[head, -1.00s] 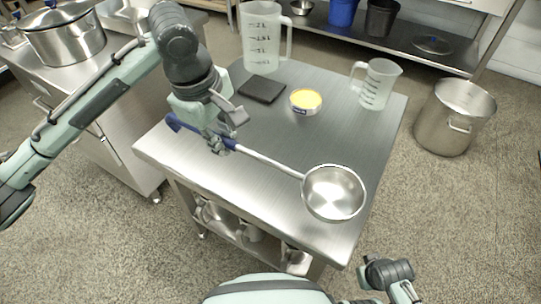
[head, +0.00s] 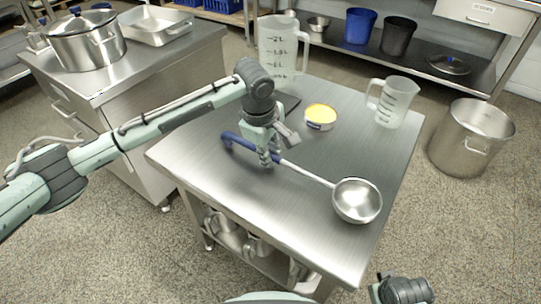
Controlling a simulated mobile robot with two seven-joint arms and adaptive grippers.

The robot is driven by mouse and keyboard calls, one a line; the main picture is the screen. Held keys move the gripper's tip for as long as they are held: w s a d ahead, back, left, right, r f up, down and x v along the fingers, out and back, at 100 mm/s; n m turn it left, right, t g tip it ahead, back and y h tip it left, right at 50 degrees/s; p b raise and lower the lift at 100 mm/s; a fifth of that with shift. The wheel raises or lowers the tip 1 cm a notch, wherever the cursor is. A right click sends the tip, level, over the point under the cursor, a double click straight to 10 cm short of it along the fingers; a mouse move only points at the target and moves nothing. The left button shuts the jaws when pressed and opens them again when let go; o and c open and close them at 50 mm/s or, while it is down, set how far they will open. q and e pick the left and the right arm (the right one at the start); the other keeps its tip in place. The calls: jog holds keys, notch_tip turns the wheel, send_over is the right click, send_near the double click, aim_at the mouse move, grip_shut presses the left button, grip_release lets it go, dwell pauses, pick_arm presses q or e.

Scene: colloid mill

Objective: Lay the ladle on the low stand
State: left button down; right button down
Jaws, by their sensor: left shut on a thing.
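The ladle has a blue handle end, a pale shaft and a round steel bowl (head: 357,201). My left gripper (head: 268,160) is shut on the blue part of its handle. The ladle slants from upper left down to the right, its bowl over the front right part of the steel table (head: 225,185). I cannot tell whether the bowl touches the top. A flat dark block (head: 291,103), perhaps the low stand, lies behind my left gripper and is mostly hidden by it. My right gripper's fingers are out of the picture; only part of that arm shows at the bottom right.
A yellow-topped round tub (head: 321,117), a tall measuring jug (head: 283,55) and a smaller clear jug (head: 393,103) stand towards the table's back. A large steel pot (head: 470,140) stands on the floor at right. The table's front left is clear.

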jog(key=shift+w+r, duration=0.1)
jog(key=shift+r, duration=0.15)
pick_arm(q)
jog(key=c, duration=1.7)
grip_release()
jog(key=shift+f, duration=0.1)
jog(key=shift+o, duration=1)
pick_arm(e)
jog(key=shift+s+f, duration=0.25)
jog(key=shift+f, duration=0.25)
